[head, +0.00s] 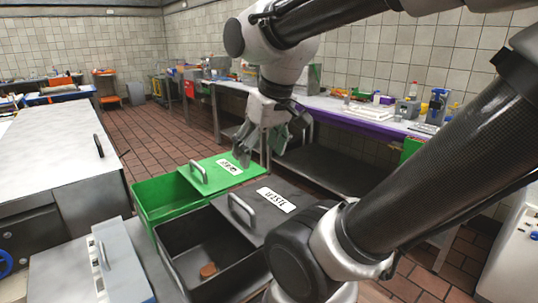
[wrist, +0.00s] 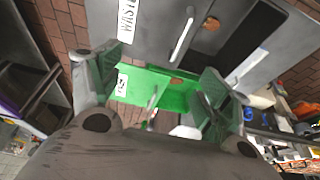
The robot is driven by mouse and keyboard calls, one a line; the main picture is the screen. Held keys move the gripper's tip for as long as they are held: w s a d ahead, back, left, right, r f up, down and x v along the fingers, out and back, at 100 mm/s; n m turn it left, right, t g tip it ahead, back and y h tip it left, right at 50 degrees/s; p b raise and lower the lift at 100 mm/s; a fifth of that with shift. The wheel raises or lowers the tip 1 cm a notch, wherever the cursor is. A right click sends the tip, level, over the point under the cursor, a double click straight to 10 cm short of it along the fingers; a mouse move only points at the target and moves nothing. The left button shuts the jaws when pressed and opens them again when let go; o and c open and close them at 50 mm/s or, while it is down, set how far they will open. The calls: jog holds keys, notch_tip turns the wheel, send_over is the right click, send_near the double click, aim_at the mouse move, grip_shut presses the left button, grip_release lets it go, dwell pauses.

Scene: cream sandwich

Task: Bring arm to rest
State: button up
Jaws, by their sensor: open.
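My gripper (head: 262,150) hangs from the arm above the green and dark bins in the head view. Its fingers are spread with nothing between them; in the wrist view my gripper (wrist: 156,76) shows both fingers wide apart. It is clear of the bin lids as far as I can tell. The arm is bent, with its links crossing the upper and right parts of the head view.
Below are a green bin (head: 166,212) and a dark bin (head: 168,262), both partly open, with handled lids. A round brown piece (head: 208,270) lies in the dark bin. A metal counter (head: 50,150) stands left; a cluttered bench (head: 335,104) runs along the wall.

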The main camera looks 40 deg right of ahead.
jog(key=s, duration=0.2)
jog(key=shift+s+d+f, duration=0.25)
jog(key=shift+s+f, duration=0.05)
jog(key=shift+f, duration=0.05)
jog(key=shift+c, duration=0.3)
dwell(0.8)
